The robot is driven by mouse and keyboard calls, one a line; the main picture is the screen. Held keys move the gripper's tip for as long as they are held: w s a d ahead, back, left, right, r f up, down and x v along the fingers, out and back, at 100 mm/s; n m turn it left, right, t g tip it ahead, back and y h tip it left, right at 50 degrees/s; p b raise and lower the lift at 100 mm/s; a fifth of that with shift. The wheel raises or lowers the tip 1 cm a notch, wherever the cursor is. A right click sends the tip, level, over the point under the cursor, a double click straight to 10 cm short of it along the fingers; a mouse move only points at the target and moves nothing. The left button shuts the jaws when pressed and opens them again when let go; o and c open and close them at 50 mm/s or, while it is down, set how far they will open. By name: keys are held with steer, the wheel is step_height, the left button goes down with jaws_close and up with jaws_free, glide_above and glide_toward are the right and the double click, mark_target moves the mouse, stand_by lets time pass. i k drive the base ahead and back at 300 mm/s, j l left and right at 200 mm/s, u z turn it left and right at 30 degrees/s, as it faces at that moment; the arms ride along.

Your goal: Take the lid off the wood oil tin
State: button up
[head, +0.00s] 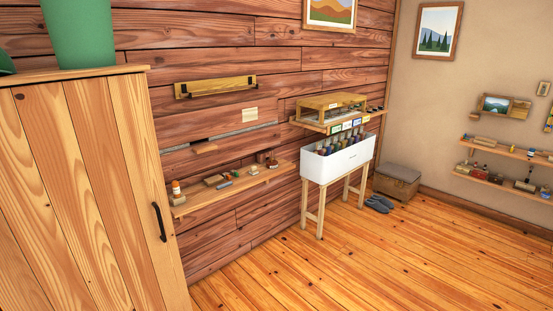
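I cannot pick out the wood oil tin or its lid for certain at this distance. A lower wall shelf (232,188) on the plank wall holds several small items. One of them is a small upright container with an orange-brown top (176,188) at the shelf's left end. A small dark reddish item (271,163) stands near its right end. Two shelves on the right wall also hold small jars and boxes, too small to tell apart. My gripper is not in view.
A tall wooden cabinet (85,190) with a dark handle fills the left. A white bin of bottles (337,160) stands on wooden legs by the plank wall. A storage box (397,182) and blue slippers (379,203) are near the corner. The wooden floor (360,265) in front is clear.

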mark_target(271, 161)
steer(key=i, duration=0.8)
steer(key=i+l+u, duration=0.1)
steer(key=i, duration=0.75)
steer(key=i+l+u, duration=0.1)
steer(key=i+u, duration=0.3)
steer(key=i+l+u, duration=0.2)
steer(key=i+u, duration=0.15)
steer(key=i+l+u, duration=0.6)
steer(key=u, duration=0.15)
steer(key=i+l+u, duration=0.2)
steer(key=l, duration=0.2)
steer(key=i+l+u, duration=0.2)
steer(key=l, duration=0.2)
steer(key=l+u, duration=0.2)
steer(key=l, duration=0.25)
steer(key=i+l+u, duration=0.2)
steer(key=l, duration=0.25)
steer(key=k, duration=0.1)
